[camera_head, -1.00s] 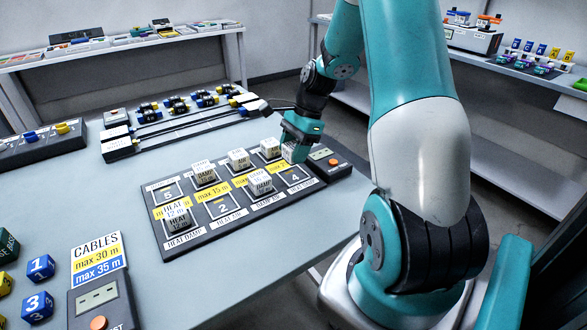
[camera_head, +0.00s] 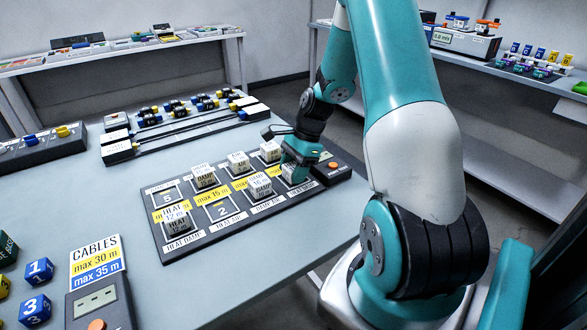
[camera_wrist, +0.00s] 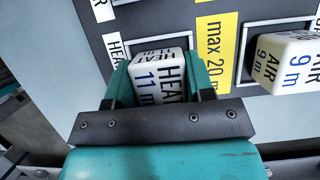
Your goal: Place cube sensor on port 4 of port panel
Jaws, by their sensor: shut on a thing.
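In the head view my gripper (camera_head: 295,168) points down over the right end of the port panel (camera_head: 343,178), a dark board. The held cube (camera_head: 290,173) is at the port 4 square and hides its number. In the wrist view the port's white outline (camera_wrist: 150,45) shows just beyond the cube. I cannot tell whether the cube touches the panel.
Several white cubes stand on other ports, including an AIR 9 m cube (camera_wrist: 288,62) beside the held one. A DAMP cube (camera_head: 260,185) stands left of my gripper. Port 2 (camera_head: 222,211) is empty. An orange button (camera_head: 333,166) is close on the right.

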